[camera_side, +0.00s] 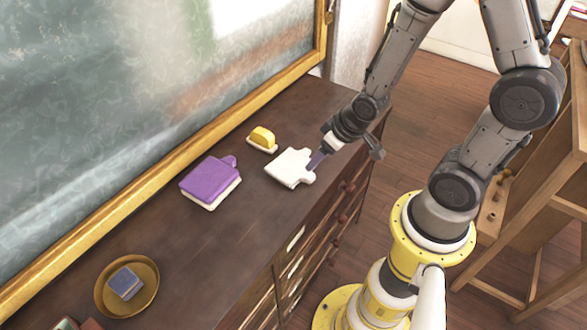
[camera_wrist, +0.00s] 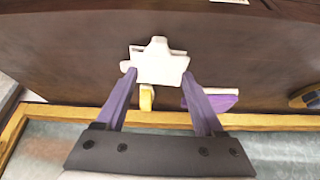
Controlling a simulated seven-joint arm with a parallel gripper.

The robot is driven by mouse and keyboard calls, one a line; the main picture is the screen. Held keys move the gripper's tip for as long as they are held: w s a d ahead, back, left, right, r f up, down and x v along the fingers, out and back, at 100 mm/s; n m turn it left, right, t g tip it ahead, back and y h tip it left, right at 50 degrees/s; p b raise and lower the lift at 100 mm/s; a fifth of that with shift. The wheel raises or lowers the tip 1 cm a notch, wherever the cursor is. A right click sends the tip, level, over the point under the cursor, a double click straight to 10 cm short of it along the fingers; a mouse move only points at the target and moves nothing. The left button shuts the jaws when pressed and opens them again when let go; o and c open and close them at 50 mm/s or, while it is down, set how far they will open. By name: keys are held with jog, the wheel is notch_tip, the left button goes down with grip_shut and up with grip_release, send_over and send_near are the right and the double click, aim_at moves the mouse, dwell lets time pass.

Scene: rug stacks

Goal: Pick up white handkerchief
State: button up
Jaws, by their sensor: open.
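The white handkerchief (camera_side: 289,167) lies folded on the dark wooden dresser top, with a small tab sticking out at one side. My gripper (camera_side: 317,160) is just beside it, over the dresser's front side. In the wrist view the white handkerchief (camera_wrist: 158,65) shows between and just beyond the fingertips of my gripper (camera_wrist: 160,74). The purple fingers are spread apart with nothing held. I cannot tell whether they touch the cloth.
A purple folded cloth on a white one (camera_side: 209,182) lies left of the handkerchief. A yellow folded piece on a white base (camera_side: 262,138) lies behind it. A round brown dish (camera_side: 146,305) holds a blue block (camera_side: 125,283). A gold-framed board (camera_side: 150,170) borders the dresser's back.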

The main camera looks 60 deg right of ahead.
aim_at(312, 177)
jog(key=shift+s+d+f+g, duration=0.1)
jog(key=shift+s+f+g, duration=0.15)
jog(key=shift+f, duration=0.3)
jog(key=shift+s+d+f+g, duration=0.15)
jog(key=shift+s+f, duration=0.15)
jog(key=shift+f, duration=0.2)
jog(key=shift+x, duration=3.5)
jog(key=shift+w+a, duration=0.1)
grip_shut()
jog(key=shift+r, duration=0.1)
